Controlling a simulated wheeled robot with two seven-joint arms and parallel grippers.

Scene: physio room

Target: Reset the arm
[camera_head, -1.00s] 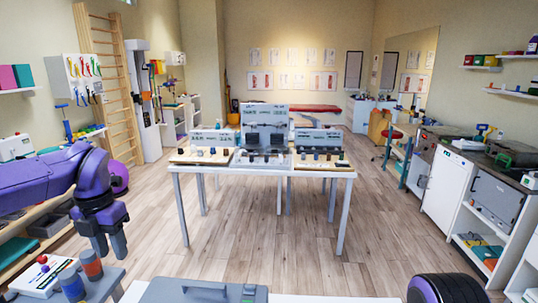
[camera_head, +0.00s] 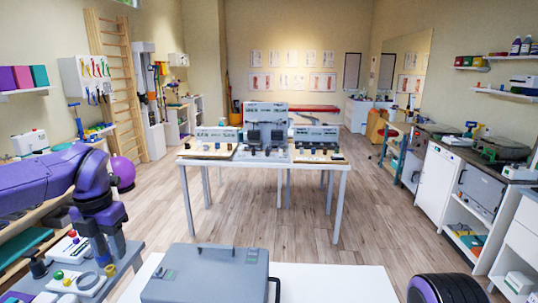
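My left arm, purple and dark grey, comes in from the left. It is bent, with its gripper (camera_head: 108,249) hanging down over the near end of a grey side table. Its two fingers look slightly apart with nothing between them. My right gripper is not in view. A round black and purple part of my own body shows at the bottom right.
A grey case (camera_head: 205,273) lies on a white surface (camera_head: 335,284) close in front. A tray of coloured knobs (camera_head: 76,283) sits on the side table under the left gripper. Beyond, a table (camera_head: 265,165) holds several devices. Wooden floor is open around it.

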